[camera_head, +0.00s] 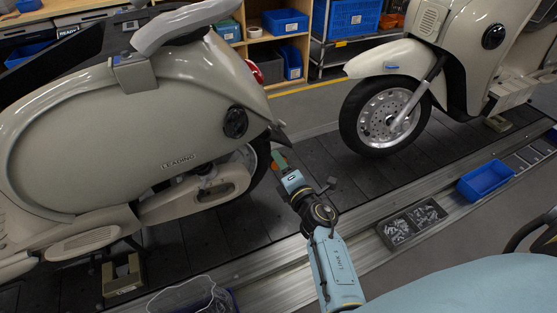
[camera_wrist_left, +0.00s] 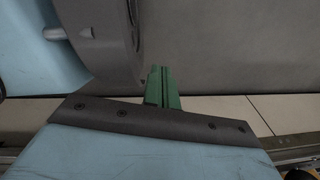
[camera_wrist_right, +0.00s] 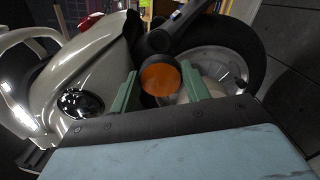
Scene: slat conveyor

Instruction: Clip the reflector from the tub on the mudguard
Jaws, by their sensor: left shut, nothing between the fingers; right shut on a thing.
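My right gripper (camera_head: 283,160) is low beside the tail of the near cream scooter (camera_head: 150,120) in the head view. In the right wrist view its green fingers (camera_wrist_right: 161,88) are shut on the round orange reflector (camera_wrist_right: 160,80), which has a dark rim. The black mudguard (camera_head: 279,133) juts from the scooter's rear, just above the gripper; whether the reflector touches it, I cannot tell. My left gripper shows only in the left wrist view, its green fingers (camera_wrist_left: 161,88) together and empty. The blue tub (camera_head: 486,180) is on the conveyor's edge rail at right.
A grey bin of small metal parts (camera_head: 411,222) sits on the rail. A second scooter (camera_head: 400,75) stands farther along the dark slats. The rear wheel (camera_wrist_right: 230,60) is close behind the right gripper. An open-topped container (camera_head: 195,297) is at the bottom edge.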

